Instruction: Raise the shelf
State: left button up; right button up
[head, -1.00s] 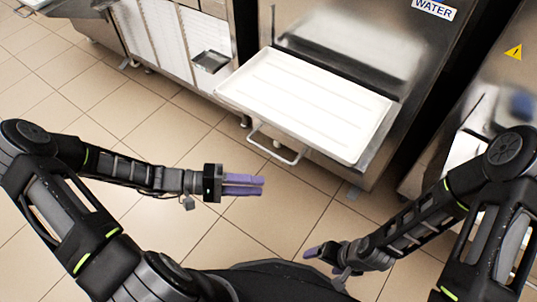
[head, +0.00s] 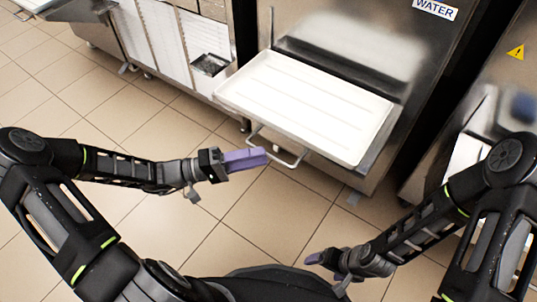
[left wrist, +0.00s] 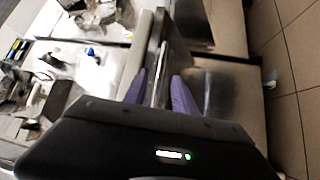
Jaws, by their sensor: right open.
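The shelf (head: 385,132) is a pull-down ledge on the front of a steel machine, bearing a white rectangular tray (head: 305,105). A thin metal loop handle (head: 292,164) hangs below the shelf's front edge. My left gripper (head: 266,155), with purple fingers, is beside the handle's left part in the head view. In the left wrist view its fingers (left wrist: 160,90) stand apart, with a pale metallic strip seen between them; I cannot tell whether they touch it. My right gripper (head: 312,258) is open and empty, low over the floor, away from the shelf.
The steel machine (head: 345,30) carries a WATER label. Another steel unit (head: 165,40) with white panels stands to the left, and a machine with a yellow warning sign (head: 515,52) to the right. Tiled floor (head: 110,110) is clear on the left.

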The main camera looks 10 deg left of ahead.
aim_at(268, 153)
pick_arm(q)
jog(key=shift+x, duration=1.8)
jog(key=shift+c, duration=0.2)
grip_shut()
jog(key=shift+r, duration=0.1)
